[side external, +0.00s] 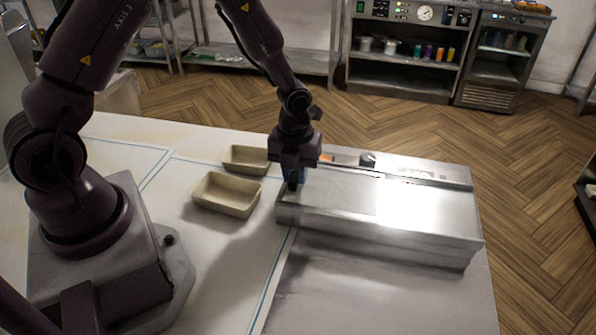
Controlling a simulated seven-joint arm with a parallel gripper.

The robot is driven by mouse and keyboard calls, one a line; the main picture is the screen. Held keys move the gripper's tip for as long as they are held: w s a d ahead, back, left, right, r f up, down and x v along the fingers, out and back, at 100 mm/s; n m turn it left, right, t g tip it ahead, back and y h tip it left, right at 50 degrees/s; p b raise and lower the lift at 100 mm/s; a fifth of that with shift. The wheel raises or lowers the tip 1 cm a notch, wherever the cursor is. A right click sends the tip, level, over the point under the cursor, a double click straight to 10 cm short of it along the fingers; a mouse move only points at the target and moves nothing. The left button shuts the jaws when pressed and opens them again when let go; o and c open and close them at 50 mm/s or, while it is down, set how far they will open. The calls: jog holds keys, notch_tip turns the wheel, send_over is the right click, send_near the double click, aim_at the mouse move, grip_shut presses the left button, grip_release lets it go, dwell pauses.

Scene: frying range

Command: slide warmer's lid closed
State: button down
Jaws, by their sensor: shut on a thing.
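The warmer (380,238) is a long, low metal box on the right part of the table. Its flat metal lid (345,192) lies on top. A bright glare covers the right part of the top, so I cannot tell exactly where the lid ends. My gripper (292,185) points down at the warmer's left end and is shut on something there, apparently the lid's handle. The fingers hide the held part.
Two empty beige trays, one nearer (227,194) and one farther (246,159), sit just left of the warmer. A dark knob (367,159) stands at the warmer's back edge. The table front left of the warmer is clear. Shelving stands beyond the table.

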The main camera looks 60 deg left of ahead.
jog(key=c, duration=1)
grip_release()
jog(key=shift+s+a, duration=0.15)
jog(key=shift+a, duration=0.05)
jog(key=shift+c, duration=0.2)
notch_tip(320, 180, up, 13)
jog(key=s+d+r+n+t, duration=0.1)
jog(key=s+r+n+t, duration=0.1)
jog(key=s+r+n, duration=0.5)
jog(key=s+d+r+n+t, duration=0.1)
jog(key=s+r+n+t, duration=0.2)
jog(key=s+r+n, duration=0.5)
jog(key=s+n, duration=0.1)
jog(key=n, duration=1.1)
jog(key=shift+s+d, duration=0.3)
jog(key=shift+d, duration=0.05)
